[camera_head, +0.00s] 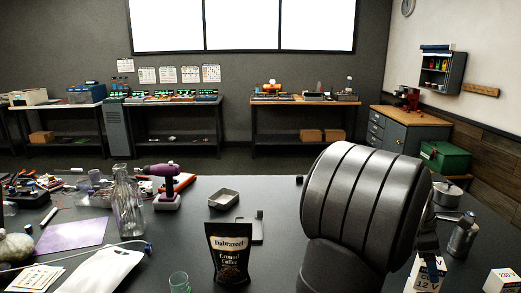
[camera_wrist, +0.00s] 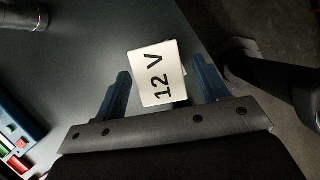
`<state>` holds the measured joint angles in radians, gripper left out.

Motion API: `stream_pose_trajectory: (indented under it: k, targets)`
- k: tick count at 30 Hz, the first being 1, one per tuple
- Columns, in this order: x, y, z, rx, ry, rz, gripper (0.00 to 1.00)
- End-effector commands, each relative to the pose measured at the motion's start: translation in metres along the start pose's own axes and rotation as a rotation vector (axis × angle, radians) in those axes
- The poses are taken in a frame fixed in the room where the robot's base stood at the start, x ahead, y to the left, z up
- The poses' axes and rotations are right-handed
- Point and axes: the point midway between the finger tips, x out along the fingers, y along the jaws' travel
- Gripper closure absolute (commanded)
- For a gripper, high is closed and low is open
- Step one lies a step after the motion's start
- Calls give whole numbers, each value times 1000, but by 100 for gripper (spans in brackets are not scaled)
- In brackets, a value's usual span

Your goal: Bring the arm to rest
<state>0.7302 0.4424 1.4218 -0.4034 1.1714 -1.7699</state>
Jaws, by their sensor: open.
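In the wrist view, my gripper (camera_wrist: 165,80) is open, with its two blue fingers spread apart. A white box marked "12 V" (camera_wrist: 158,72) shows between the fingers, on the dark table. I cannot tell how far the fingertips are above it. In the head view, my dark ribbed arm fills the right front. Part of my gripper (camera_head: 428,240) shows beyond the arm's right side. The white 12 V box (camera_head: 427,272) stands just below it, near the table's front right.
A black coffee bag (camera_head: 229,256), a green glass (camera_head: 179,282), a glass bottle (camera_head: 125,205), a purple drill (camera_head: 164,185) and a grey tray (camera_head: 223,199) stand on the table. At right are a metal bottle (camera_head: 462,238) and another white box (camera_head: 502,281). The table edge is close to my gripper.

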Motion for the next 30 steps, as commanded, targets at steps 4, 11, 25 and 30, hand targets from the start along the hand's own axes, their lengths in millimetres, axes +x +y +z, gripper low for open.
stream_pose_trajectory:
  k: [4,11,25,30]
  targets:
    - [11,1,3,2,-2,5,33]
    - [-25,-10,24,5,0,1,33]
    - [-52,-78,84,5,0,1,33]
    - [-60,-96,100,-7,1,2,33]
